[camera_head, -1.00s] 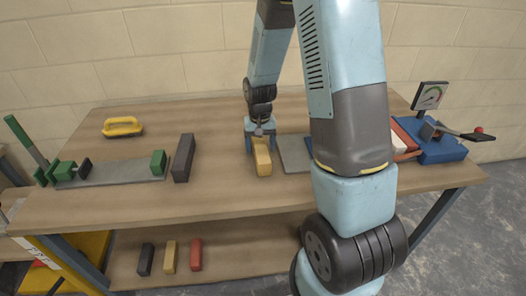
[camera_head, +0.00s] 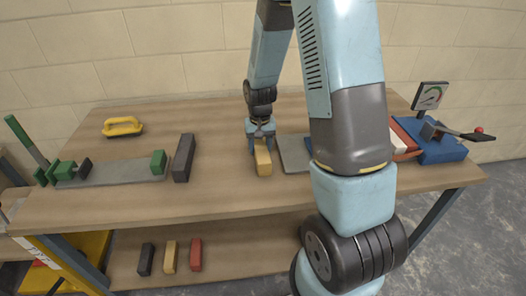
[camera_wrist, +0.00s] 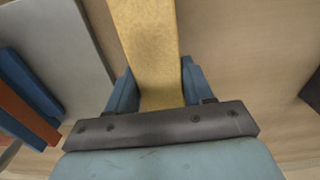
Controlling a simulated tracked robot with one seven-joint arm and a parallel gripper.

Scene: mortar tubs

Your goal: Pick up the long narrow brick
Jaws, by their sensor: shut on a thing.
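A long, narrow yellow brick (camera_head: 263,160) lies on the bench top near its middle. My gripper (camera_head: 262,138) reaches down over the brick's far end and is shut on it. In the wrist view the yellow brick (camera_wrist: 147,45) passes between the two blue fingers of my gripper (camera_wrist: 157,85) and runs out of the top of the picture. The brick appears to rest on the wood, with no clear gap under it. A dark grey brick (camera_head: 183,158) stands apart to the left.
A grey plate (camera_head: 293,154) lies close to the right of the brick. Blue equipment with a gauge (camera_head: 440,148) is at the right end. A green clamp on a grey plate (camera_head: 115,172) and a yellow-handled float (camera_head: 122,126) are left. Small bricks (camera_head: 170,257) sit on the lower shelf.

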